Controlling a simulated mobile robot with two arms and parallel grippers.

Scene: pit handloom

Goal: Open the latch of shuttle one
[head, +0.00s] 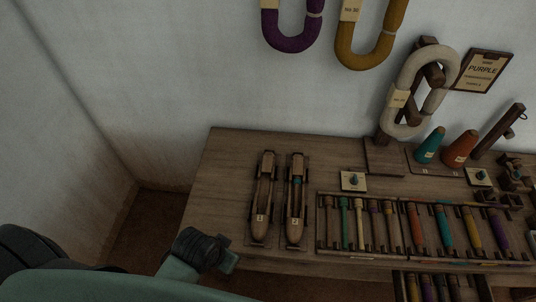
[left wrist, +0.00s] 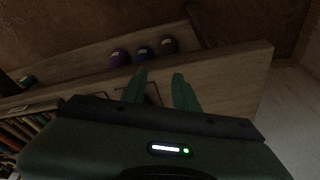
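Two long wooden shuttles lie side by side near the left end of the table, in the head view. The left shuttle (head: 264,190) has a pale number tag near its front end. The right shuttle (head: 296,205) has a similar tag and a small teal band. The tag numbers are too small to read surely, and I cannot make out a latch on either. My left gripper (head: 229,261) is at the table's front left edge, apart from both shuttles. The left wrist view shows its two green fingers (left wrist: 158,90) spread with nothing between them. My right gripper is not in view.
A rack of coloured bobbins (head: 388,226) stands right of the shuttles on the table (head: 222,190). A small knob on a plate (head: 353,181) lies behind it. Teal (head: 429,147) and orange (head: 460,149) cones stand farther right. The table left of the shuttles is clear.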

